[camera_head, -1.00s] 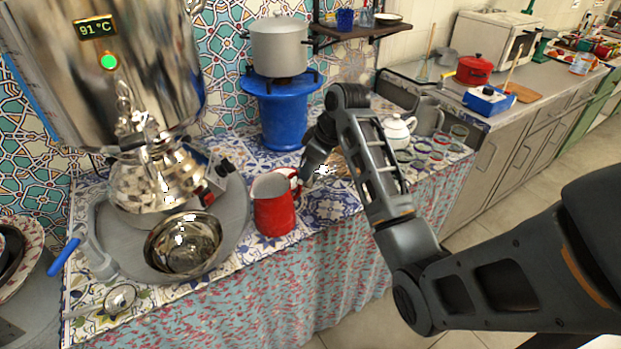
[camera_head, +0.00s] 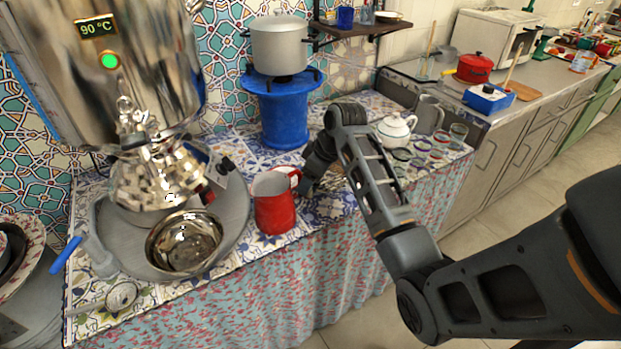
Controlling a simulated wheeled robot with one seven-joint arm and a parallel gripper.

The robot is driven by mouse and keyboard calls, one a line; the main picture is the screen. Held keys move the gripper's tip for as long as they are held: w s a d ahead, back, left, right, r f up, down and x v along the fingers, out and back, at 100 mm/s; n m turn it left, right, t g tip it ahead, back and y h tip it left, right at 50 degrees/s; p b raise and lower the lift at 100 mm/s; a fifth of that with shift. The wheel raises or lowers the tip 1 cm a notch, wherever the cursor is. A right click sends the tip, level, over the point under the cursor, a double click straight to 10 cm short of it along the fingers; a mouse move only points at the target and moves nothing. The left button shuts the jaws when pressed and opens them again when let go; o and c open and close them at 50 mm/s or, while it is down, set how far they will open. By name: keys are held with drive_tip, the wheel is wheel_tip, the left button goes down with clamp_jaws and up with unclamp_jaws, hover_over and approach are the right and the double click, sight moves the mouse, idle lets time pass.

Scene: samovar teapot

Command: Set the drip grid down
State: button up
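My gripper (camera_head: 306,186) is low over the tiled counter (camera_head: 330,208), just right of the red enamel pitcher (camera_head: 274,204). Its fingertips are small, dark and partly covered by my wrist, so I cannot see whether they are open or shut. I cannot make out the drip grid clearly. A tan, slatted-looking patch (camera_head: 338,181) shows on the counter behind my arm, but I cannot tell what it is. The samovar (camera_head: 150,75) stands at the left on a round grey tray (camera_head: 236,205), with a shiny metal bowl (camera_head: 184,242) in front of it.
A blue stand (camera_head: 283,112) carries a steel pot (camera_head: 279,45) behind the pitcher. A white teapot (camera_head: 394,130), a grey jug (camera_head: 428,115) and several small glasses stand right of my arm. A strainer (camera_head: 121,296) lies front left. The counter's cloth-hung front edge is close to the pitcher.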

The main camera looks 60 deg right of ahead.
drive_tip(key=shift+r, duration=0.1)
drive_tip(key=v, duration=1.2)
drive_tip(key=a+f+m+t+h, duration=0.1)
drive_tip(key=a+f+t, duration=0.1)
drive_tip(key=a+f, duration=0.5)
drive_tip(key=a+f+t, duration=0.1)
drive_tip(key=a+f, duration=0.3)
drive_tip(key=a, duration=0.6)
drive_tip(key=s+a+f+m+t, duration=0.1)
drive_tip(key=s+a+t, duration=0.1)
drive_tip(key=s+a, duration=0.65)
drive_tip(key=s+a+r+n+t, duration=0.1)
drive_tip(key=s+a+r+t, duration=0.1)
drive_tip(key=s+a+r, duration=0.2)
drive_tip(key=s+a+r+n+t+y, duration=0.1)
drive_tip(key=s+a+r+t, duration=0.2)
drive_tip(key=s+r, duration=0.6)
drive_tip(key=shift+s+a+r+t, duration=0.3)
drive_tip(key=shift+s+a, duration=0.3)
drive_tip(key=shift+s, duration=0.6)
